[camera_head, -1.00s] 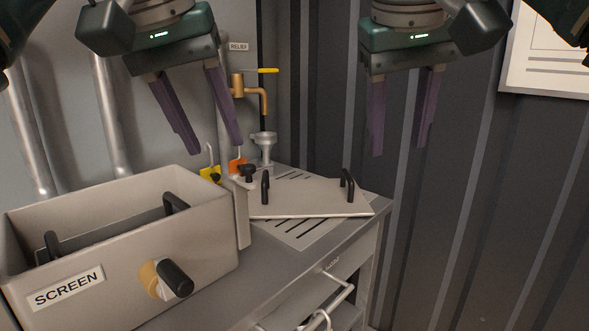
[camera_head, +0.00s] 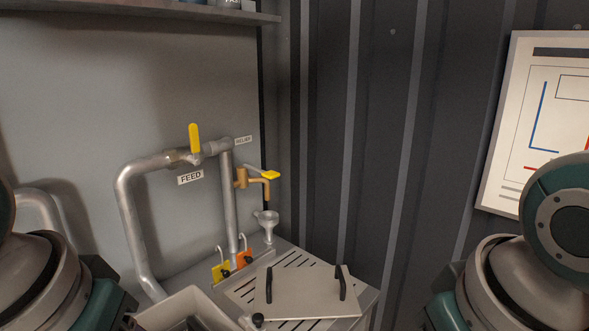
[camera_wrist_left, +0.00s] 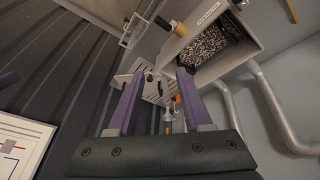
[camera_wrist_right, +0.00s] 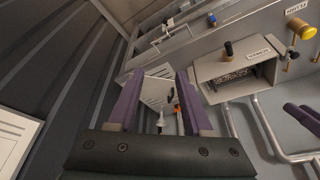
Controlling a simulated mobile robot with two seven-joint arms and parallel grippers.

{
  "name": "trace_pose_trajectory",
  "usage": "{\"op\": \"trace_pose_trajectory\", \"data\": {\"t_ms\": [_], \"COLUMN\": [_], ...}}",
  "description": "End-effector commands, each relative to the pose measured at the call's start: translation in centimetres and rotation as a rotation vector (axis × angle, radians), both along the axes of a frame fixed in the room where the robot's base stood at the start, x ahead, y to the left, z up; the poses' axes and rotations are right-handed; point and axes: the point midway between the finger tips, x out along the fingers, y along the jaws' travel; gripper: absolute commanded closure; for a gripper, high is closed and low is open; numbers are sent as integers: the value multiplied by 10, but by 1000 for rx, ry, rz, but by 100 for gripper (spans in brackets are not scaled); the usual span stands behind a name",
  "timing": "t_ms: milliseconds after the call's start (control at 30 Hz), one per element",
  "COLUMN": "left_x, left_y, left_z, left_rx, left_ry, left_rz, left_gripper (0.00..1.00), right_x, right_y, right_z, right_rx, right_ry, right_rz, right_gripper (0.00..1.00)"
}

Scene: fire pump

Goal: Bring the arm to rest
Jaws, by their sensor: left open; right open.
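My left gripper (camera_wrist_left: 158,100) is open and empty in the left wrist view, its purple fingers apart in the air. My right gripper (camera_wrist_right: 158,102) is open and empty in the right wrist view, also clear of everything. In the head view only my arm links show at the lower left and lower right; both grippers are out of that picture. Between each gripper's fingers, at a distance, the flat plate with two black handles (camera_head: 305,293) is seen lying on the slotted bench top.
The screen box (camera_head: 190,310) stands on the bench at the bottom; it holds dark speckled material (camera_wrist_left: 212,50). The feed pipe (camera_head: 128,215) has a yellow lever (camera_head: 194,138). A brass tap (camera_head: 242,178) sits above a funnel (camera_head: 267,222). A framed diagram (camera_head: 500,180) hangs on the right wall.

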Motion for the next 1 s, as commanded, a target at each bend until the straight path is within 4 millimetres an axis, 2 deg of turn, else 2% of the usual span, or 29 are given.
{"op": "trace_pose_trajectory", "data": {"t_ms": [33,167,300,500,600,700,1000], "left_x": [-17,-55,-96,-143,-156,-163,-164], "left_y": [4,13,22,31,34,35,35], "left_z": [38,80,132,195,212,219,220], "left_rx": [11,42,75,113,124,131,132], "left_ry": [9,16,25,34,36,37,37], "left_rz": [-7,-34,-68,-116,-130,-139,-141], "left_gripper": [50,50,50,50,50,50,50], "right_x": [-17,-53,-94,-140,-153,-159,-161], "right_y": [-4,-16,-31,-51,-57,-60,-61], "right_z": [38,80,133,197,215,223,223], "right_rx": [6,8,-3,-34,-47,-54,-56], "right_ry": [8,12,16,18,17,17,17], "right_rz": [-3,-10,-18,-21,-21,-19,-19], "right_gripper": [50,50,50,50,50,50,50]}}
